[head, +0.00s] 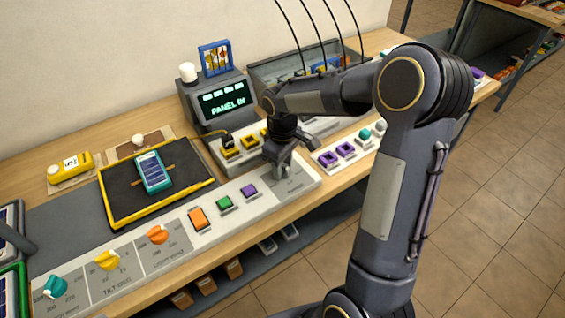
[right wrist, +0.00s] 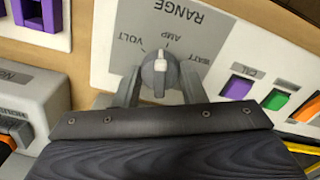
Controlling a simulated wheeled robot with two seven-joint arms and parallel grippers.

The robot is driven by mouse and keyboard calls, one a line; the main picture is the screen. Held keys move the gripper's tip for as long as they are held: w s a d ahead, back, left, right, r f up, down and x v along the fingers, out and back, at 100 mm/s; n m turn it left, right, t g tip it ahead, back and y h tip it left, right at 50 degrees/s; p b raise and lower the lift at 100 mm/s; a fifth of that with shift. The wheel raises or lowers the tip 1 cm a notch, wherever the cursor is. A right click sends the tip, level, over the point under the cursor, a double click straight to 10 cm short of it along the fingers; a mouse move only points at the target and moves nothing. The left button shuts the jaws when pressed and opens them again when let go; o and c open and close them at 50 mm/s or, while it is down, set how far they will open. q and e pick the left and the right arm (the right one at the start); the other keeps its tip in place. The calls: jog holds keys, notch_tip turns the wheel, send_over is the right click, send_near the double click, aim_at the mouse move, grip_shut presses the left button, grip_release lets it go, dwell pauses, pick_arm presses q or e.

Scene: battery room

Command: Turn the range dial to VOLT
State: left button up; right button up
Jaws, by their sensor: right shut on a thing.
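The range dial (right wrist: 160,72) is a round grey knob with a pale pointer mark, on a grey RANGE label plate (right wrist: 190,22). In the right wrist view VOLT is printed at its upper left, AMP above it and WATT at its upper right. The pointer mark faces up in that view, between VOLT and AMP and nearer AMP. My right gripper (right wrist: 160,88) has one finger on each side of the dial and is shut on it. In the head view my right gripper (head: 281,170) reaches down at the panel's right end and mostly hides the dial. My left gripper is not in view.
The front panel (head: 180,235) also has purple, green and orange buttons and orange, yellow and teal knobs. A screen (head: 224,103) reading PANEL IN stands behind. A black tray (head: 118,184) holds a teal meter (head: 152,172). Yellow sockets and a grey bin are close behind my gripper.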

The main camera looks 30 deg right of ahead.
aim_at(283, 165)
jog(key=n, duration=0.4)
jog(key=shift+n+p, duration=0.3)
jog(key=shift+p, duration=0.1)
jog(key=n+p, duration=0.1)
jog(key=n, duration=0.3)
jog(key=shift+n, duration=0.3)
jog(key=o, duration=1)
jog(key=shift+r, duration=0.1)
notch_tip(283, 165, up, 7)
jog(key=shift+r, duration=0.35)
